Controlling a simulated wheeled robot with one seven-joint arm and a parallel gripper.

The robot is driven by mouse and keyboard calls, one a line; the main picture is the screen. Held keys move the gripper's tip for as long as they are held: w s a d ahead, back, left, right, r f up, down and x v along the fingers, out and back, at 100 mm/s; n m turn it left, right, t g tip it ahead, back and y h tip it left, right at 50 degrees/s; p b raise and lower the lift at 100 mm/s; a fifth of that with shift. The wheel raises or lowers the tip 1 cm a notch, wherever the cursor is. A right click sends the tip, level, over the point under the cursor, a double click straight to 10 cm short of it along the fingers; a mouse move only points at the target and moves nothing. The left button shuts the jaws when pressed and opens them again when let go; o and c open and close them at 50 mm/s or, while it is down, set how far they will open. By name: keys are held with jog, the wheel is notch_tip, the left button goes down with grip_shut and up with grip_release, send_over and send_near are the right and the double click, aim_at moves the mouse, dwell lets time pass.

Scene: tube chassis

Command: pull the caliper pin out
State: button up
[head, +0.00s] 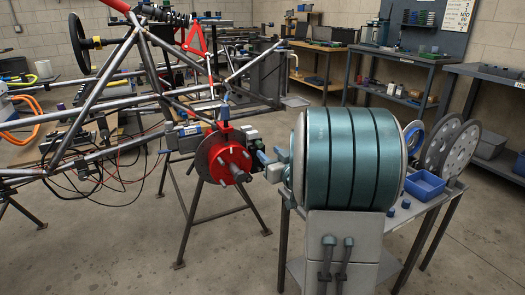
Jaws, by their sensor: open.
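A red caliper (223,126) sits at the top edge of a dark brake disc with a red hub (236,163), mounted on the tube chassis. A small upright piece with a blue top (226,101) rises from above the caliper and looks like the caliper pin; its lower end is too small to make out. My gripper (268,165) is just right of the hub, lower than the caliper and apart from the blue-topped piece. It is open, with nothing visible between its fingers. My large teal arm link partly hides it.
The chassis tubes (150,75) fill the left, with loose cables below them. A side table with a blue bin (425,184) and grey discs (449,148) stands at the right. Workbenches (405,58) line the back. The floor in front is clear.

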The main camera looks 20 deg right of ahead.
aim_at(261, 145)
jog(key=w, duration=0.5)
jog(key=shift+w+a, duration=0.1)
jog(key=shift+b, duration=0.3)
grip_shut()
